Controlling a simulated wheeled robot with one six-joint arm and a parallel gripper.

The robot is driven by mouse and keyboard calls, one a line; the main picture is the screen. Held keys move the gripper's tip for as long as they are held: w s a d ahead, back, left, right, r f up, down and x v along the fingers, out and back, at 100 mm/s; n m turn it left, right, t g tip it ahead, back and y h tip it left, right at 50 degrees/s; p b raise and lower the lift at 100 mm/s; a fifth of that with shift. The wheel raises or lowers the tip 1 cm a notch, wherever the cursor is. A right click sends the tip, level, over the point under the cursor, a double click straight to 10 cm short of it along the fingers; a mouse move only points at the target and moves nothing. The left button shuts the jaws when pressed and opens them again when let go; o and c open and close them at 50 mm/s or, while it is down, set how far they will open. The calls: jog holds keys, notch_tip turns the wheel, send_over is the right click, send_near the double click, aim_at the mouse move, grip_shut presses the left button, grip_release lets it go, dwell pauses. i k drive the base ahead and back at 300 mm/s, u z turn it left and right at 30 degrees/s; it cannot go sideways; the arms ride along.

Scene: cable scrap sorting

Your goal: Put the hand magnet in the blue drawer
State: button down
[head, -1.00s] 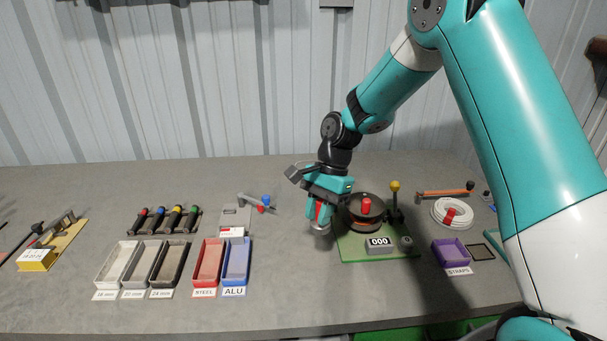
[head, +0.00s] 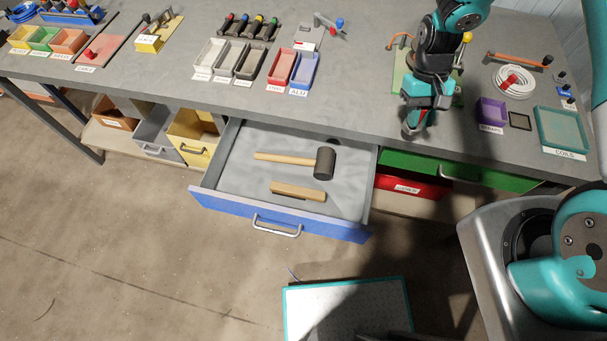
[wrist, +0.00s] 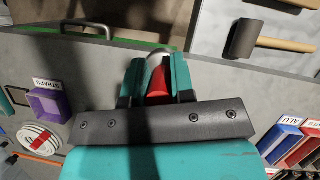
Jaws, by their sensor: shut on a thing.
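The hand magnet has a red grip and a silvery round end. My gripper (head: 411,124) is shut on it over the front part of the bench, right of the blue drawer. In the wrist view, the magnet's red grip (wrist: 157,82) sits between the two teal fingers, with the pale round end just beyond the fingertips. The blue drawer (head: 280,217) stands pulled open below the bench front. Inside lie a mallet (head: 325,163) with a wooden handle and a small wooden-backed piece (head: 298,191), with bare grey floor around them.
The bench top edge (head: 330,142) lies between my gripper and the open drawer. Red (head: 281,69) and blue (head: 303,72) trays stand on the bench left of my gripper. A purple tray (head: 491,113) stands right. A green drawer (head: 460,172) and red bin (head: 410,186) are below.

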aim_at(343, 202)
jog(key=k, duration=0.6)
jog(key=z, duration=1.5)
jog(key=i, duration=1.2)
jog(key=u, duration=2.15)
